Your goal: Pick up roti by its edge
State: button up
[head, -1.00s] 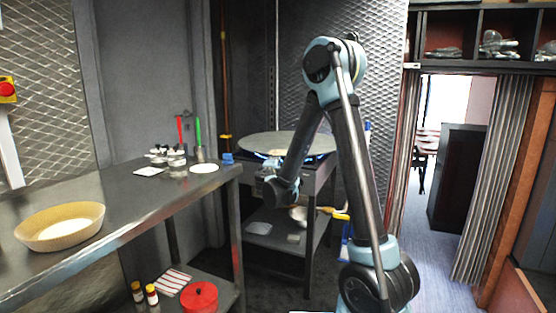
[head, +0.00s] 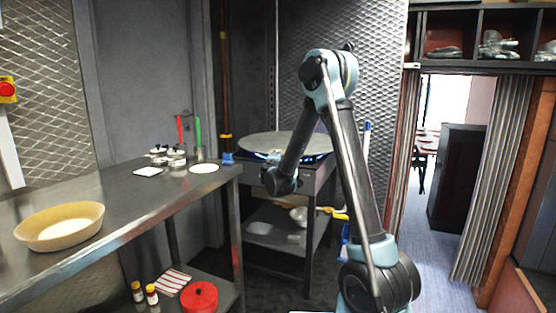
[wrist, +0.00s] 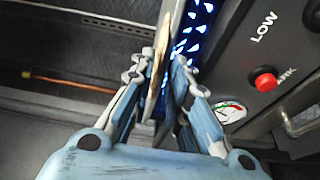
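The roti (wrist: 158,62) shows in the wrist view as a thin tan-brown strip, seen nearly edge-on. It lies between the two fingers of my gripper (wrist: 162,62), with the left fingertip very near it and a small gap towards the right finger. My gripper looks open around this edge; firm contact cannot be made out. The roti cannot be made out clearly there.
Blue flame glows under the griddle; a red knob (wrist: 265,80) and a gauge (wrist: 229,111) sit close right. A steel table (head: 130,205) holds a basket (head: 60,237), a white disc (head: 204,168) and small jars. A red pot (head: 199,297) stands below.

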grip_shut()
jog(key=s+r, duration=0.3)
jog(key=s, duration=0.4)
jog(key=s+r, duration=0.4)
jog(key=s, duration=0.3)
jog(key=shift+a+r, duration=0.3)
jog(key=shift+a, duration=0.1)
dwell(0.5)
